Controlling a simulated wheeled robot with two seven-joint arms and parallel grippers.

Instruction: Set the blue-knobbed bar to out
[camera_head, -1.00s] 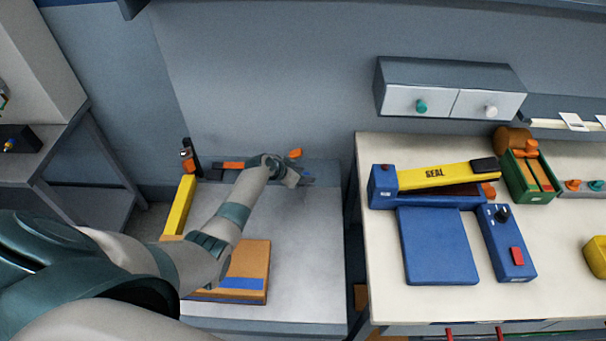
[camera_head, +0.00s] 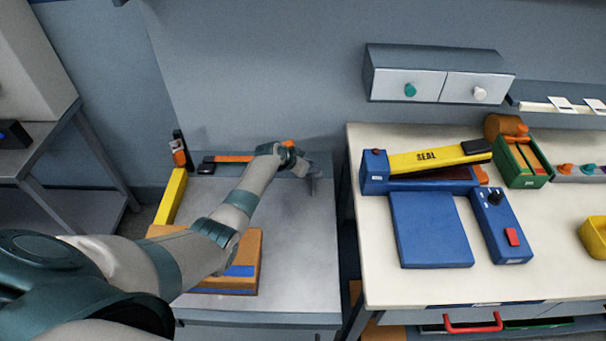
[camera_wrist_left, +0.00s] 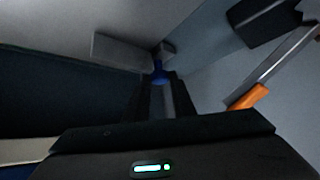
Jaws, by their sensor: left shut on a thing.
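My left gripper (camera_head: 314,182) is at the back right of the grey table, its arm reaching across from the left. In the left wrist view its dark fingers (camera_wrist_left: 163,100) are shut on a small blue knob (camera_wrist_left: 160,73) at their tips. Grey parts (camera_wrist_left: 122,51) lie just beyond the knob; I cannot tell which of them is the bar. In the head view the gripper and wrist hide the knob and the bar. My right gripper is not in view.
An orange piece (camera_wrist_left: 248,97) stands right of the fingers. A yellow bar (camera_head: 172,195) and an orange-brown block (camera_head: 245,250) are on the grey table (camera_head: 300,260). The white bench (camera_head: 375,280) with a blue-and-yellow sealer (camera_head: 430,160) stands to the right, across a gap.

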